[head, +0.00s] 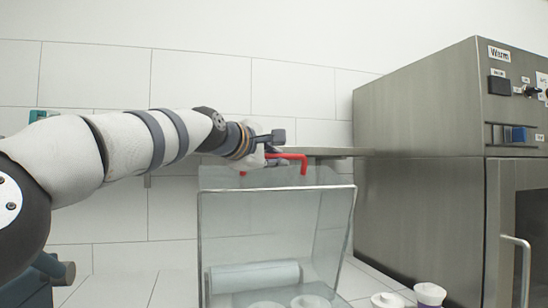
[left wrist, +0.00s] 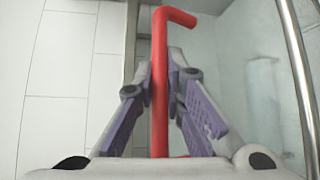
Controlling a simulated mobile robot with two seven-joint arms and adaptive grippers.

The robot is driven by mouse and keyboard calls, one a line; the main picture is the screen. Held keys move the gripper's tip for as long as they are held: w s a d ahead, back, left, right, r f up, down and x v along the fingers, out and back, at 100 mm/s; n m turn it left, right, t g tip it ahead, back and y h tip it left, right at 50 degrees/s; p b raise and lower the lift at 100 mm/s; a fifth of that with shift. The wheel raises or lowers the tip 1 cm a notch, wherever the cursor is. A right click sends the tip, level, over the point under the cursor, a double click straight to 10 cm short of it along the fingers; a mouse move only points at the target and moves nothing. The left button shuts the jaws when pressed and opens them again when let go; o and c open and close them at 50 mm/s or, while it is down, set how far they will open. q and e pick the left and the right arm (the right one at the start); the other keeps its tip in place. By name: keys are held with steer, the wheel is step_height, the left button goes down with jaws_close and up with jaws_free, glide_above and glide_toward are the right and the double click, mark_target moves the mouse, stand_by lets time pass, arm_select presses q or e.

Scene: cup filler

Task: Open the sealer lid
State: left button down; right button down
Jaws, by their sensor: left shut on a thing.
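The sealer has a clear glass-like lid (head: 275,220) with a metal edge bar across its front; it stands upright or steeply tilted in the head view. A red bent handle (head: 303,163) shows at the top of it, and also fills the middle of the left wrist view (left wrist: 160,110). My left gripper (head: 270,145) reaches in from the left above the lid. In the left wrist view its fingers (left wrist: 162,75) close around the red handle from both sides. How the handle joins the lid is not clear. My right gripper is not in view.
A steel cabinet (head: 420,170) marked "Warm" stands at the right. A pale roll (head: 255,277) and white round parts (head: 312,302) lie behind the glass. A white cup (head: 430,293) and another white piece (head: 387,300) stand at the bottom right. A grey shelf (head: 335,151) runs behind the handle.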

arm_select(q)
steer(key=shift+s, duration=0.1)
steer(key=c, duration=1.9)
jaws_free()
steer(key=v, duration=1.2)
steer(key=shift+f, duration=0.1)
